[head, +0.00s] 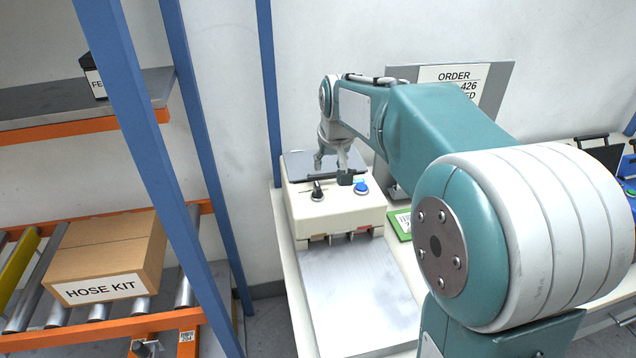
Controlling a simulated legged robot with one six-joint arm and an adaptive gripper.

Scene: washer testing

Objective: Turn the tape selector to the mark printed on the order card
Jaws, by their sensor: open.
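The tape selector (318,189) is a small black knob on the sloped top of a cream machine (335,217), beside a blue button (361,188). The marks around the knob are too small to read. My gripper (331,172) is open, above the machine's top and close behind the selector. I cannot tell whether a finger touches anything. The order card (455,75) stands at the back on a grey board. It reads "ORDER", part of a number ending in "426", and letters ending in "ED". My arm hides the rest of it.
A bare metal plate (358,305) lies in front of the machine. A green-edged card (403,224) lies to its right. At left, a blue-posted rack holds a "HOSE KIT" box (105,258) on rollers. A blue post (270,90) stands close left of the machine.

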